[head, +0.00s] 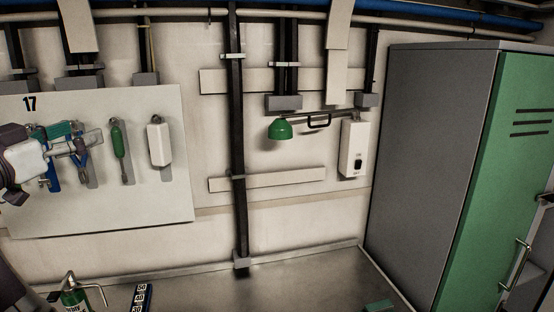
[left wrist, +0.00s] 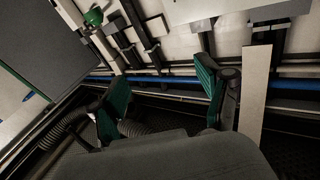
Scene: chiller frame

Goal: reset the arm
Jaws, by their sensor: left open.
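My left arm comes in from the left edge of the head view. Its left gripper (head: 78,140) is open and held in front of a white tool board (head: 90,215), overlapping the blue-handled tools there. In the left wrist view the two green-padded fingers (left wrist: 162,95) stand wide apart with nothing between them. I cannot tell how far the gripper is from the board. My right gripper is not in view.
A green screwdriver (head: 119,142) and a white box (head: 158,143) hang on the board. A green lamp (head: 280,129) and a white wall box (head: 353,148) are mid-wall. A grey and green locker (head: 430,160) fills the right. An oil can (head: 74,297) stands below.

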